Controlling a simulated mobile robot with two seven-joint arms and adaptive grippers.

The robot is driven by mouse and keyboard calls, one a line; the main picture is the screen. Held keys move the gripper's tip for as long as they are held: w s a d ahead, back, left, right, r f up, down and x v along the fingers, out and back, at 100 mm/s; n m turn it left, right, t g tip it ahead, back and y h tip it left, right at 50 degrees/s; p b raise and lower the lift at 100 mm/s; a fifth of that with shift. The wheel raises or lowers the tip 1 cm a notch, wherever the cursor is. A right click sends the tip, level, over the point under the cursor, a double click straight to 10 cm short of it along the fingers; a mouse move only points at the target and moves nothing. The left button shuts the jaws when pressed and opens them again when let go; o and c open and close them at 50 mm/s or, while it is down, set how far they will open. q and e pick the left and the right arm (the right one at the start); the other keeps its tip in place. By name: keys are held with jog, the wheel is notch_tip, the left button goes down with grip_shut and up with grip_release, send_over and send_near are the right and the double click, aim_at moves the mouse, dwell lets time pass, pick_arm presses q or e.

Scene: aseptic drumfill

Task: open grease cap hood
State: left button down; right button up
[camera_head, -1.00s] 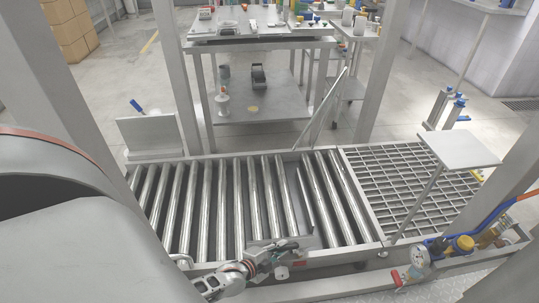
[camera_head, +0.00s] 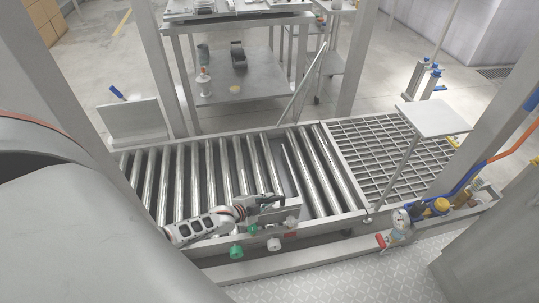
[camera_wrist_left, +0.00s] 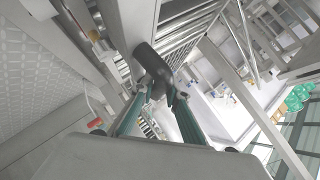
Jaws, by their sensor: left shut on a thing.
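A grey metal panel, which looks like the grease cap hood (camera_head: 288,214), stands at the near side rail of the roller conveyor. My left gripper (camera_head: 272,199) is at its upper edge, shut on it. Green caps (camera_head: 237,252) and a pale cap (camera_head: 274,244) show below the panel. In the left wrist view my left gripper (camera_wrist_left: 165,92) has its dark fingertips close together at a dark grey rounded piece (camera_wrist_left: 147,62). The exact contact is hard to make out. My right gripper is not in view.
The roller conveyor (camera_head: 180,185) leads to a metal grating (camera_head: 375,150) on the right. A small plate on a post (camera_head: 433,118) rises beside it. A red-handled valve and fittings (camera_head: 400,222) sit at the near right. Frame posts stand on both sides.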

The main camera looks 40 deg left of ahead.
pick_arm(q)
jog(key=shift+w+a+r, duration=0.25)
jog(key=shift+w+a, duration=0.2)
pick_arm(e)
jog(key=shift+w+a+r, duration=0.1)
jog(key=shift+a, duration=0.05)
pick_arm(q)
jog(key=shift+w, duration=0.1)
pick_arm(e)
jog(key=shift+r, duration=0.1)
pick_arm(q)
jog(key=c, duration=2.2)
grip_release()
jog(key=shift+f, duration=0.1)
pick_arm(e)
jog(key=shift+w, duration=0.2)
pick_arm(q)
jog(key=shift+s, duration=0.6)
jog(key=v, duration=1.1)
jog(key=shift+w+r, duration=0.1)
jog(key=shift+r, duration=0.25)
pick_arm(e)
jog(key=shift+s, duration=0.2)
